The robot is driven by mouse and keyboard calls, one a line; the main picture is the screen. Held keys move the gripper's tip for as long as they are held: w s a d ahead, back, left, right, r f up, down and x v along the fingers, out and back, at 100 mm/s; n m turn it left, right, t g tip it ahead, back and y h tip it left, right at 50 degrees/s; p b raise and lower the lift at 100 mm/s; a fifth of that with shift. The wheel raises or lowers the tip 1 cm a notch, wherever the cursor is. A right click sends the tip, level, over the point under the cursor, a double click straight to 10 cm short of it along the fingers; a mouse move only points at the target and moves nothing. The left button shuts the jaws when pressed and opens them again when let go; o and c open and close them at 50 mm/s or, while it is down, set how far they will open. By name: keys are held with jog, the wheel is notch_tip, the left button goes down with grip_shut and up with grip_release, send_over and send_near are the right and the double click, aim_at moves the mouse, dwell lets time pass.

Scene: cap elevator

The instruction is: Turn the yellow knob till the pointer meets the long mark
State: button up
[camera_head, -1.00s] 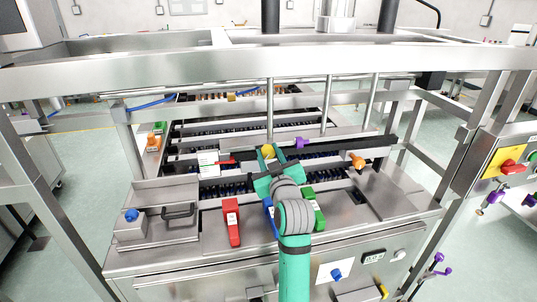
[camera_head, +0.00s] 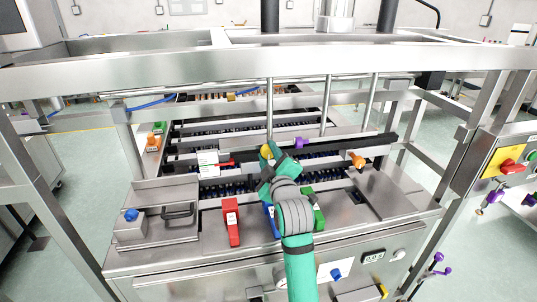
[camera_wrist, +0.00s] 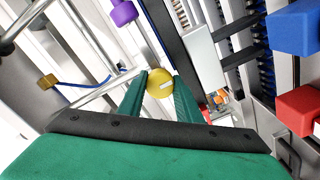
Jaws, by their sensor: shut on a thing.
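The yellow knob (camera_wrist: 160,83) is round with a short white line on its face. It sits between the two green fingertips of my gripper (camera_wrist: 161,80), which is shut on it. In the head view the knob (camera_head: 265,153) shows just left of the fingertips of my gripper (camera_head: 271,157), partly covered by them. A white plate (camera_head: 208,158) stands left of the knob, with a thin red piece (camera_head: 226,163), perhaps the pointer, at its right side. The marks on the plate are too small to read, so I cannot tell the long mark.
A red block (camera_head: 231,222), a blue block (camera_head: 271,220) and a green block (camera_head: 319,215) stand on the front panel close to my arm. An orange knob (camera_head: 357,160) and a purple knob (camera_head: 299,143) lie to the right. Vertical steel rods (camera_head: 328,105) rise behind.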

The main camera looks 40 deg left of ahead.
jog(key=shift+s+a, duration=0.1)
dwell(0.3)
jog(key=o, duration=1)
jog(key=shift+o, duration=0.2)
jog(key=shift+d, duration=0.25)
jog(key=v, duration=1)
jog(key=shift+s, duration=0.2)
jog(key=shift+w+d, duration=0.1)
